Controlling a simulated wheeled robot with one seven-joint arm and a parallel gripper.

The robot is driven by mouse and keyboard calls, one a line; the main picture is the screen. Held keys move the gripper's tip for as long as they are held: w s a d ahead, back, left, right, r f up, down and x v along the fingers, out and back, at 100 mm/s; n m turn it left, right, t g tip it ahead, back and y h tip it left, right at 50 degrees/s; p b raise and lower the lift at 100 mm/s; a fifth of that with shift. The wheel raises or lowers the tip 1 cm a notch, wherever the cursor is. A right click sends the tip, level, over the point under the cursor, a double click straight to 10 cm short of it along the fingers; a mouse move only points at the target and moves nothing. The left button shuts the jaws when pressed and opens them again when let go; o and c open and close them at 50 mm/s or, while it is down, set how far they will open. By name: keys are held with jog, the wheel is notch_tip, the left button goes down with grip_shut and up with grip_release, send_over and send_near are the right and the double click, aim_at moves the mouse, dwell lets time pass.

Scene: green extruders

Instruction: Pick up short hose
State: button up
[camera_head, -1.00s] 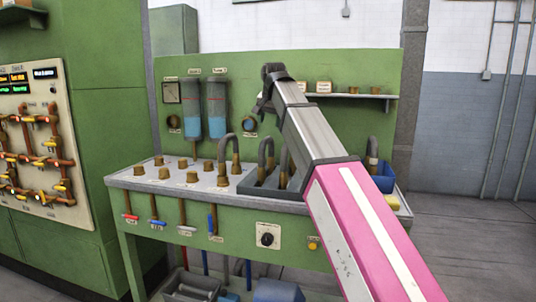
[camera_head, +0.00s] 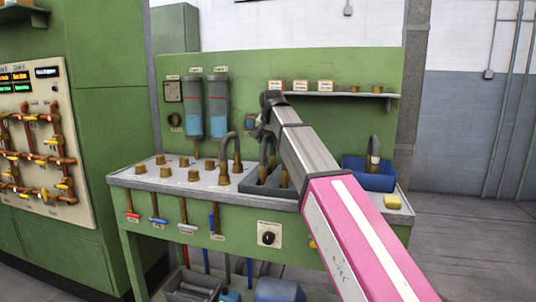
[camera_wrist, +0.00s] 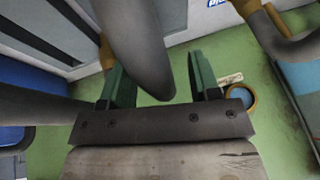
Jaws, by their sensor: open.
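Grey curved hoses with brown end fittings stand on the bench: one on the panel (camera_head: 223,150), one or more in the dark grey tray (camera_head: 254,188), and one in the blue bin (camera_head: 368,176). I cannot tell for sure which is the short hose. My gripper (camera_wrist: 160,80) is open in the wrist view, with its green fingers apart. A thick grey hose (camera_wrist: 138,45) shows between and beyond the fingers; contact is not clear. Another hose with brown fittings (camera_wrist: 285,45) is at the right there. In the head view my gripper is small and partly hidden by my arm.
Brown fittings (camera_head: 194,175) stand on the panel left of the tray. A back wall carries two cylinders (camera_head: 218,105) and a shelf (camera_head: 345,95) above the tray. A yellow block (camera_head: 393,201) lies at the bench's right edge.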

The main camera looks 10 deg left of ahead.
grip_shut()
jog(key=shift+r, duration=0.1)
